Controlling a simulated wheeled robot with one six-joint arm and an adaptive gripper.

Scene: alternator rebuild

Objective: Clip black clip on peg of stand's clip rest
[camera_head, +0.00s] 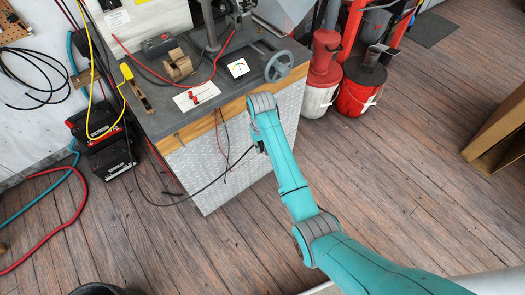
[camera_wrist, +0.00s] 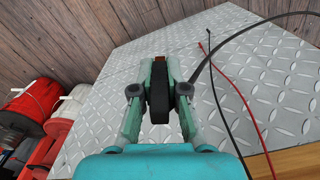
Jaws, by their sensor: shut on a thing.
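My gripper (camera_wrist: 163,82) is shut on the black clip (camera_wrist: 160,98) in the wrist view. The clip stands lengthwise between the two fingers, with a small reddish-brown part at its far end. A black cable (camera_wrist: 208,62) curves away from beside the right finger. In the head view only a dark bit of my gripper (camera_head: 259,147) shows beside the arm, in front of the bench's metal side. The clip itself is not clear there. I cannot surely pick out the stand's clip rest or its peg in either view.
Red-and-white buckets (camera_head: 319,97) stand right.

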